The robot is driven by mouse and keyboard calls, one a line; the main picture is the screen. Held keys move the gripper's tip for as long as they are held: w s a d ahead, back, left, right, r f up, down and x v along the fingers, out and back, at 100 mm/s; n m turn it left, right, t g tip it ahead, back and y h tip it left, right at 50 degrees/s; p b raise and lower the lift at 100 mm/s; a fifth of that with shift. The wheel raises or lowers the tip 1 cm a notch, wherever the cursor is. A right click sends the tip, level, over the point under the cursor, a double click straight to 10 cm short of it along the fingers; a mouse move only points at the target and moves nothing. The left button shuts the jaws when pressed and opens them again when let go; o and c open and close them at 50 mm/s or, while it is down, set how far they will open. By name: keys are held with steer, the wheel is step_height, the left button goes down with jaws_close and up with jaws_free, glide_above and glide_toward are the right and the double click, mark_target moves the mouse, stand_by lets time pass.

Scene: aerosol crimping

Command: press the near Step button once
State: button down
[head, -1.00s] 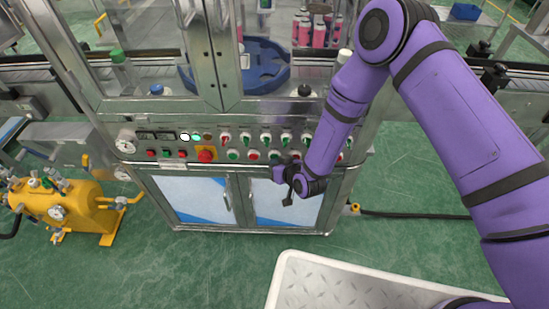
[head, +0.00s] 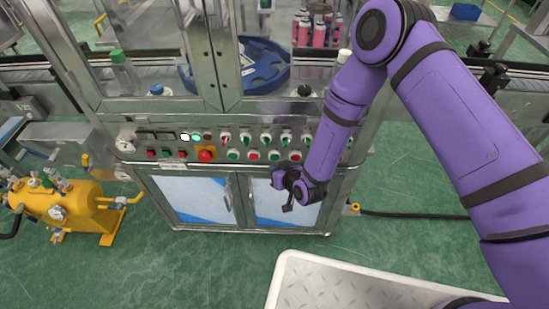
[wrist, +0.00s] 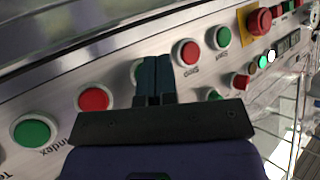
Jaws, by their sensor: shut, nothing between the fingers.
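My gripper (wrist: 156,62) is shut and empty, with its fingertips in front of the lower button row. A green button (wrist: 137,71) is partly hidden behind the fingers; its label is covered. In the head view it is the green button (head: 274,155) just above my gripper (head: 278,177). I cannot tell whether the fingertips touch it. No label reading Step is clearly legible, so I cannot tell for sure which button is the Step button. In the wrist view, red buttons (wrist: 187,52) (wrist: 93,98) flank the fingers, and a green button (wrist: 32,132) marked Index is at left.
A red emergency knob (head: 205,156) on a yellow plate is left of the row. Selector switches (head: 265,138) line the panel above. Cabinet doors (head: 235,200) are below. A yellow pump unit (head: 70,208) stands left. Green floor lies open before the machine.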

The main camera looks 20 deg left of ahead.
steer(key=shift+s+d, duration=0.2)
steer(key=shift+s, duration=0.55)
steer(key=shift+s+d, duration=0.15)
steer(key=shift+s, duration=0.55)
steer(key=shift+s+d, duration=0.2)
steer(key=shift+s, duration=0.55)
